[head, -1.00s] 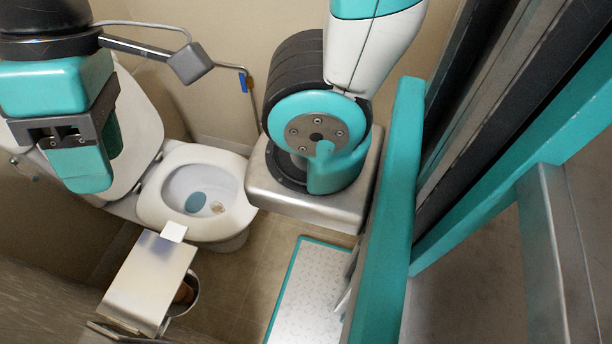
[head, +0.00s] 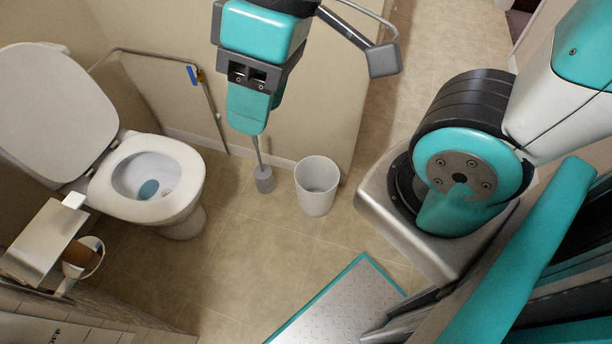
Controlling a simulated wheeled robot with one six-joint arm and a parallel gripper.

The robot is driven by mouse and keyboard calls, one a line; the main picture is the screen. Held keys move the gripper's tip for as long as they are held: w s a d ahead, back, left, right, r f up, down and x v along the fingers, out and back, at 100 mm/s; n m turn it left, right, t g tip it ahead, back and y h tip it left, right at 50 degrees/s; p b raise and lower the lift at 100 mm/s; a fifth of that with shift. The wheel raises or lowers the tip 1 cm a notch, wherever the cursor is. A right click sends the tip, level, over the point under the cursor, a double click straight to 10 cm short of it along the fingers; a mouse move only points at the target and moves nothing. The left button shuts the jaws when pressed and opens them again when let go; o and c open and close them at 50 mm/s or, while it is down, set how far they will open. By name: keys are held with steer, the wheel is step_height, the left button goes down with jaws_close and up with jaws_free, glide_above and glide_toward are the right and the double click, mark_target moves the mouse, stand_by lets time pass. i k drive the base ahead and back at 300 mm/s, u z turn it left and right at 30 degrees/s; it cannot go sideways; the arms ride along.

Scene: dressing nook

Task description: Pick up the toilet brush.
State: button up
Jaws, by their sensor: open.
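The toilet brush (head: 264,180) shows in the head view as a grey block low near the floor with a thin grey handle rising from it. It is by the wall, right of the toilet (head: 150,188) and left of a white bin. My gripper (head: 247,125), with teal fingers pointing down, is in line with the handle in the picture. The fingers hide the handle's upper end. The gripper is open. I cannot tell whether the handle is between the fingers or behind them.
The white bin (head: 317,186) stands close to the brush's right. A wall rail (head: 212,100) runs behind, left of the gripper. A metal paper holder (head: 42,240) is at lower left. The tiled floor (head: 240,255) in front of the brush is clear.

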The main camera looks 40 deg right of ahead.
mark_target(262, 172)
steer(key=u, duration=0.05)
steer(key=i, duration=0.5)
steer(key=z, duration=3.05)
steer(key=i, duration=1.55)
steer(key=u, duration=2)
